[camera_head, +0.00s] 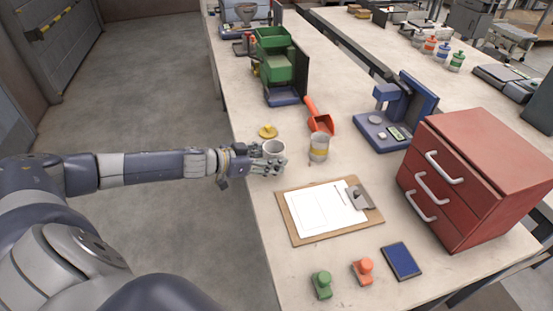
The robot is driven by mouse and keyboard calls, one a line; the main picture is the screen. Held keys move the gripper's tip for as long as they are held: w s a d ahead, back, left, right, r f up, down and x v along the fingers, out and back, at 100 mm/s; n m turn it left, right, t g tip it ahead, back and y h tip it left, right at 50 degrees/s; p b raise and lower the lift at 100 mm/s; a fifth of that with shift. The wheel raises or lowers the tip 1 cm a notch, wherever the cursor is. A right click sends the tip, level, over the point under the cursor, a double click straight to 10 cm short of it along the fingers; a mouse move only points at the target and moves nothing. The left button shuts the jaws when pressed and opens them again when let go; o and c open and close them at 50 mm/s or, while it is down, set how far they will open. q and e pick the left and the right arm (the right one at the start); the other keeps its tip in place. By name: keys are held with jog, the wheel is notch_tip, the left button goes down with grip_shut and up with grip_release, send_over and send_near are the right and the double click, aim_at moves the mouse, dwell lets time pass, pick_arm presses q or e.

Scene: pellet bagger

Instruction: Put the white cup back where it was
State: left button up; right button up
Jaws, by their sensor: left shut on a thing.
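The white cup (273,148) is upright near the left edge of the long table. My left gripper (270,162) reaches in from the left and is shut on the white cup; its fingers hide the lower part. I cannot tell whether the cup's base touches the table. A small yellow lid-like piece (268,131) lies just behind the cup. My right gripper is not in view.
A clipboard (289,225) lies in front of the cup. A red scoop (320,119), green hopper machine (276,62) and blue device (374,134) stand behind. A red drawer cabinet (497,150) is at right. Green (322,284) and orange (362,270) stamp-like pieces and a blue pad (401,261) lie in front.

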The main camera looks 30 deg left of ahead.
pick_arm(q)
jog(key=shift+w+r+p, duration=0.15)
jog(key=shift+w+p, duration=0.2)
jog(key=shift+w, duration=0.6)
jog(key=shift+w+f, duration=0.3)
jog(key=shift+w, duration=0.3)
notch_tip(320, 180, down, 3)
jog(key=shift+f, duration=0.25)
jog(key=shift+f, duration=0.15)
jog(key=o, duration=1.1)
